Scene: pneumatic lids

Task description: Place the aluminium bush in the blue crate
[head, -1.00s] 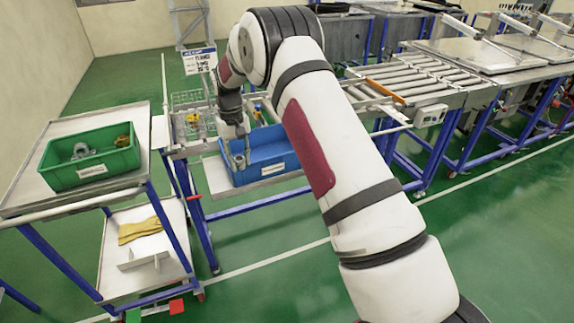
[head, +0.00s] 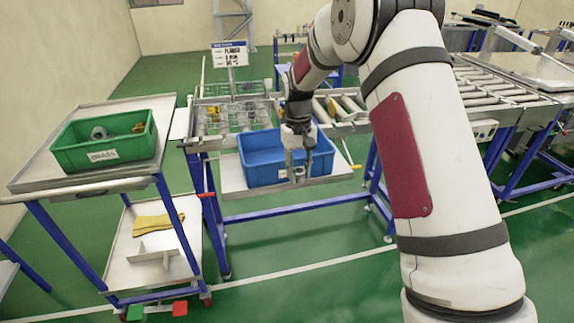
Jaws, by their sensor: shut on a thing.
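The blue crate (head: 258,173) stands on a grey shelf at the front of the metal stand, open at the top. From this angle I see no contents in it. My gripper (head: 299,168) points down in front of the right part of the crate in this view. It is shut on a small grey piece (head: 299,175), seemingly the aluminium bush, which is mostly hidden by the fingers. I cannot tell whether the piece is above the crate's rim or in front of its wall.
A green crate (head: 82,162) with a grey ring and brass-coloured parts stands on the left trolley (head: 40,178). Wire baskets (head: 232,113) and a sign (head: 230,54) are behind the blue crate. A roller conveyor (head: 490,92) is at right.

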